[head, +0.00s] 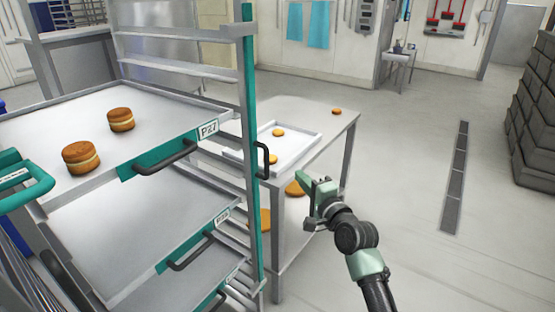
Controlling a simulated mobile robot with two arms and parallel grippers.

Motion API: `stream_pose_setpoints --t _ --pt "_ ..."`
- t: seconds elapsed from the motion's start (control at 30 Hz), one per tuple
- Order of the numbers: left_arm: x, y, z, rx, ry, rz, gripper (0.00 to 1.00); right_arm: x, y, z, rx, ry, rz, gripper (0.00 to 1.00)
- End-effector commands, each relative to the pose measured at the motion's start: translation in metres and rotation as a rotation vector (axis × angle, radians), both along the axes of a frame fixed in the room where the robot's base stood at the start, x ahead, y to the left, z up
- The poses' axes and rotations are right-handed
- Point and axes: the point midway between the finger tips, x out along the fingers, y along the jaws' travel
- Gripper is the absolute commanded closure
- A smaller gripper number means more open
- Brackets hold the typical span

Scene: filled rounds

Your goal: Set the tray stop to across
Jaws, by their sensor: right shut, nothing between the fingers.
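A tall tray rack holds sliding trays on its rails. A teal upright bar (249,110) with a black handle (263,160) runs down the rack's right front post; it looks like the tray stop. It stands upright beside the tray fronts; its exact setting is hard to tell. The top tray (70,110), labelled P27, carries two filled rounds (121,120) (81,158). My right gripper (314,194) is shut and empty, right of the black handle and apart from it in the picture. My left gripper is not in view.
Dark stacked crates (540,120) stand at right. The floor between is open, with a drain strip (456,175).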

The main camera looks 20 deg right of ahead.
Motion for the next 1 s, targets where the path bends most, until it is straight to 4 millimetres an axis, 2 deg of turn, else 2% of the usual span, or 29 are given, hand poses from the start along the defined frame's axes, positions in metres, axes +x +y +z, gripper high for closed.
stream_pose_setpoints --t 0.33,0.47,0.57,1.0 --pt "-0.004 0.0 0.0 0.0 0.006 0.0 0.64 0.0 0.0 0.003 0.006 -0.004 0.0 1.0" --pt "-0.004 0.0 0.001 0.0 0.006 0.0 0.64 0.006 0.0 0.004 0.006 -0.005 0.001 1.0" --pt "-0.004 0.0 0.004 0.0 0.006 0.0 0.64 0.019 0.002 0.005 0.006 -0.005 0.0 1.0" --pt "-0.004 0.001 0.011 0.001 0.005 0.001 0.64 0.099 0.012 0.004 0.004 -0.005 0.0 1.0"
